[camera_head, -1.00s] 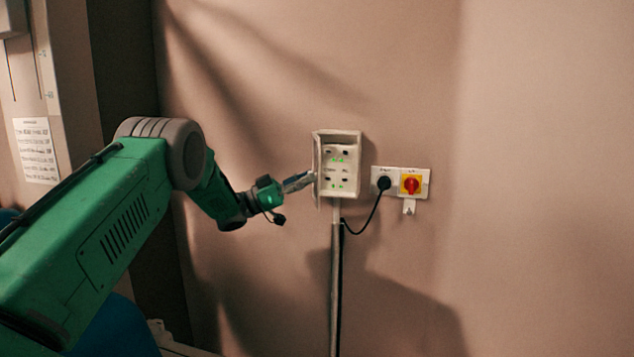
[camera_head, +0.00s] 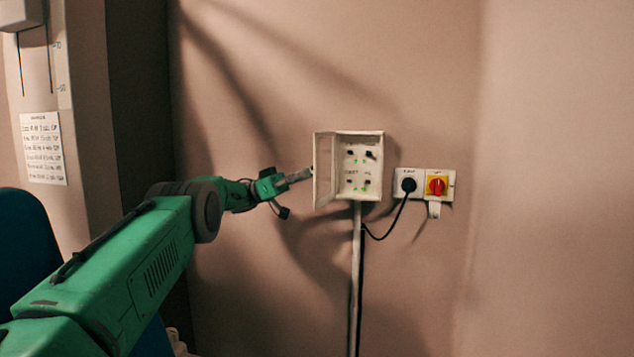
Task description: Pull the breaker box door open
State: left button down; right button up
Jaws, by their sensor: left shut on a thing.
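The white breaker box (camera_head: 376,195) is mounted on the wall near the middle of the view. Its door (camera_head: 325,169) is hinged on the left side and stands swung out to the left, so the switches and green lights inside show. My left gripper (camera_head: 308,173) reaches in from the left and is shut at the door's outer edge; its fingertips are small and partly hidden there. My right gripper does not show.
A socket with a black plug (camera_head: 408,185) and a red and yellow rotary switch (camera_head: 437,186) sit right of the box. A black cable and conduit (camera_head: 356,280) run below. A dark blue chair-like shape (camera_head: 30,245) stands at the left. The wall at right is bare.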

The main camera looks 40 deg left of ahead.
pick_arm(q)
jog(key=shift+r, duration=0.35)
jog(key=c, duration=1.5)
grip_release()
jog(key=shift+w, duration=0.1)
jog(key=shift+f, duration=0.2)
